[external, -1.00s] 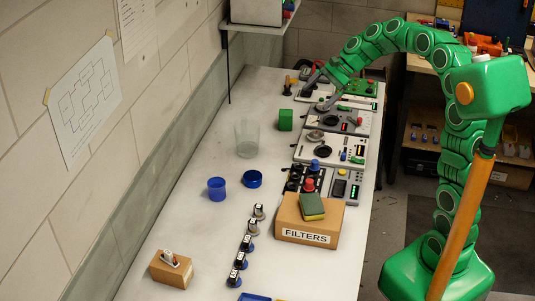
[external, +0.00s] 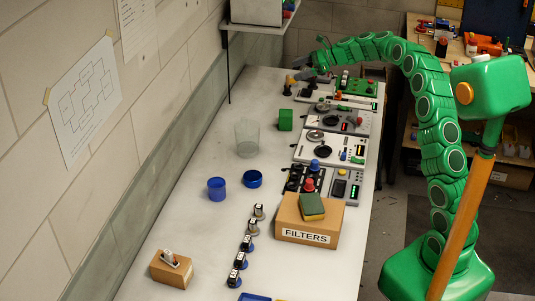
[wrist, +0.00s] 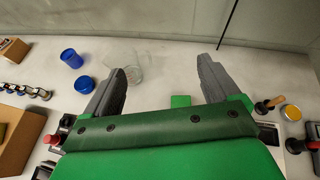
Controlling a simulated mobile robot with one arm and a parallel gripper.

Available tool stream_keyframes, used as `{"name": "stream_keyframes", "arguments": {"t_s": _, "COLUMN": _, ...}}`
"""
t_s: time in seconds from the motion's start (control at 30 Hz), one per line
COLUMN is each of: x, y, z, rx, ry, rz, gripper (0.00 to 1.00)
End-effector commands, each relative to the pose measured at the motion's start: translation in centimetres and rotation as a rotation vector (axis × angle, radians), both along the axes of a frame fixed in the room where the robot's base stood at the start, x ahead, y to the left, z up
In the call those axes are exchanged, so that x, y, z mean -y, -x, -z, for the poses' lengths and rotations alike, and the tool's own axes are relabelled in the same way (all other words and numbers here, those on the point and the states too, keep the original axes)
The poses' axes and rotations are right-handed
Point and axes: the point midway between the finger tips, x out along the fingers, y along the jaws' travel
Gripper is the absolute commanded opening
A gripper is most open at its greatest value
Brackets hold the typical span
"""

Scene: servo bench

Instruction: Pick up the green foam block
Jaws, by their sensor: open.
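The green foam block (external: 285,120) is a small cube standing on the bench, left of the control panels. In the wrist view the block (wrist: 181,101) shows between my two grey fingers, close to the green palm edge that lies in front of it. My gripper (external: 306,73) is open and empty. It is up at the far end of the bench, behind the block and apart from it. Both fingers of the gripper (wrist: 162,66) are spread wide in the wrist view.
Control panels (external: 330,147) with knobs line the bench's right side. A clear glass (external: 247,140), a blue cup (external: 216,189) and a blue dish (external: 252,179) stand nearer. A FILTERS box (external: 308,222) carries a green-and-yellow sponge (external: 312,206).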

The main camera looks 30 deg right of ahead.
Motion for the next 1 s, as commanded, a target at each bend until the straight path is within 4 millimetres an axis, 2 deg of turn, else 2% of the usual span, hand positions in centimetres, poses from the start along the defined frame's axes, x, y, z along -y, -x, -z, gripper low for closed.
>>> {"name": "stream_keyframes", "arguments": {"t_s": 0.13, "x": 1.1, "y": -1.4, "z": 0.5, "rx": -0.017, "ry": -0.032, "rz": 0.042, "gripper": 0.89}}
{"name": "stream_keyframes", "arguments": {"t_s": 0.47, "x": 2.5, "y": -3.1, "z": 1.7, "rx": -0.046, "ry": -0.081, "rz": 0.100, "gripper": 0.89}}
{"name": "stream_keyframes", "arguments": {"t_s": 1.0, "x": 2.4, "y": -3.0, "z": 12.9, "rx": -0.048, "ry": -0.082, "rz": 0.098, "gripper": 0.89}}
